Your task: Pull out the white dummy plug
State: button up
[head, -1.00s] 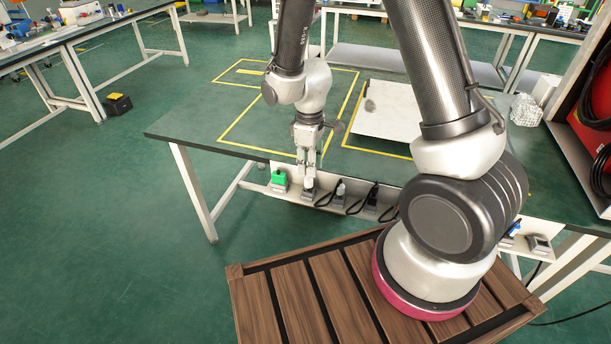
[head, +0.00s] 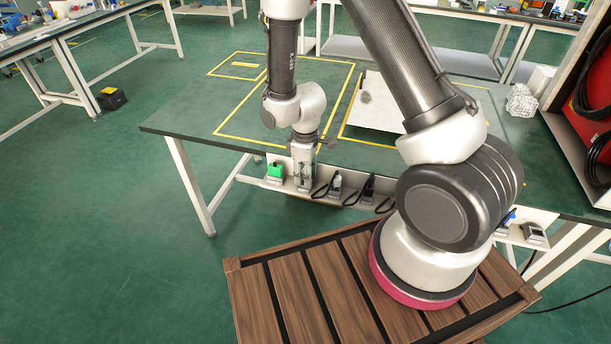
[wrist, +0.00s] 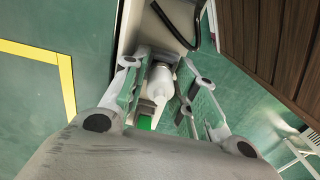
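The white dummy plug (wrist: 161,82) shows in the wrist view, a pale rounded body between my two fingers. My gripper (wrist: 166,78) is open around it, with one finger on each side. I cannot tell whether either finger touches it. In the head view my gripper (head: 302,184) points down at the socket strip along the table's front edge and hides the white plug. A green plug (head: 275,170) stands in the strip just left of my gripper. Its green edge also shows in the wrist view (wrist: 145,123).
Dark plugs with black cable loops (head: 335,185) sit in the strip right of my gripper. The green table (head: 190,118) has yellow tape outlines and a pale panel (head: 375,105). A slatted wooden platform (head: 300,290) lies in front, below the table.

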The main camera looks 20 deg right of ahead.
grip_shut()
jog(key=shift+r, duration=0.7)
dwell(0.3)
jog(key=shift+r, duration=3.45)
